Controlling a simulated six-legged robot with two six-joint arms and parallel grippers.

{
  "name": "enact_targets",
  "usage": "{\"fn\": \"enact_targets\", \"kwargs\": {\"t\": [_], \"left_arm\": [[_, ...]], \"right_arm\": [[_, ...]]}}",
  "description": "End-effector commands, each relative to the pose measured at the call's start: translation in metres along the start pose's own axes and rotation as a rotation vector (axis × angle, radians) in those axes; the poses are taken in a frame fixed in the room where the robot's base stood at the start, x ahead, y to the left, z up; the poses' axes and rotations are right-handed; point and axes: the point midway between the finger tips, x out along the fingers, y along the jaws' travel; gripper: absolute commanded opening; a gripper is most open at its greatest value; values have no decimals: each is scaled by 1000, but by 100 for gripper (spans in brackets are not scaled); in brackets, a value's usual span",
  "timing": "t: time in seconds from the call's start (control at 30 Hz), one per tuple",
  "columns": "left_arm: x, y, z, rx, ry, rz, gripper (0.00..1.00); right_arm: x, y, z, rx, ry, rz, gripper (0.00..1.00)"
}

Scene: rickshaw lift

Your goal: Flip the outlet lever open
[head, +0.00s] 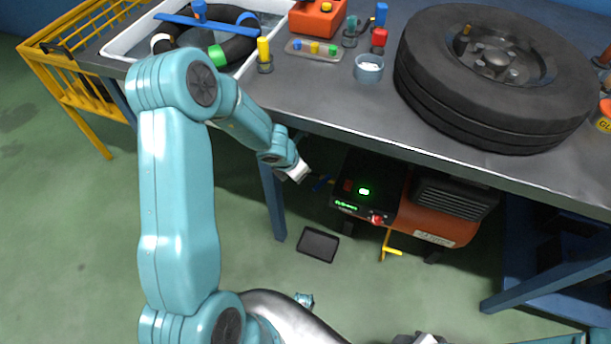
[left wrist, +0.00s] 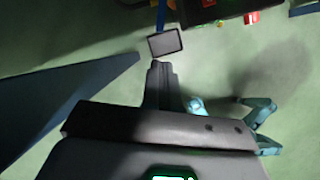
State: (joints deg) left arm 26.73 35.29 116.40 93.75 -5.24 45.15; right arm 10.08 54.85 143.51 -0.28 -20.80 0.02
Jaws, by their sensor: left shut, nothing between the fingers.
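An orange compressor (head: 410,222) with a black front panel and green lit displays stands under the bench. I cannot tell for certain which part is the outlet lever. A pale part of my right gripper (head: 426,339) shows at the bottom edge, mostly cut off.
The bench (head: 330,120) overhangs the compressor and carries a large tyre (head: 495,75), small coloured parts and a white tub (head: 130,40). A black tray (head: 318,245) lies on the floor near a blue bench leg (head: 273,200). A yellow crate (head: 62,50) stands left. The green floor in front is mostly clear.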

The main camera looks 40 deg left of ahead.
Motion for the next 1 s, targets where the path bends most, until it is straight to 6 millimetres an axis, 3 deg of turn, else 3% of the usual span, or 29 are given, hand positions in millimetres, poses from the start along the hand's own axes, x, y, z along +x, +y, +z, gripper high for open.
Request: {"fn": "enact_targets", "kwargs": {"t": [0.17, 0.4, 0.6, 0.7, 0.8, 1.0], "left_arm": [[29, -20, -8, 489, 72, 32, 0], [67, -48, -12, 1598, 267, 82, 0], [84, -67, -1, 2440, 496, 88, 0], [88, -74, 5, 2725, 609, 79, 0], [88, -78, 10, 2896, 689, 67, 0], [98, -75, 12, 2983, 738, 56, 0]], "right_arm": [[26, 9, 0, 0, 0, 0, 45], [66, 24, -1, 0, 0, 0, 45], [93, 34, -2, 0, 0, 0, 45], [101, 36, -2, 0, 0, 0, 45], [105, 38, -2, 0, 0, 0, 45], [112, 40, -2, 0, 0, 0, 45]]}}
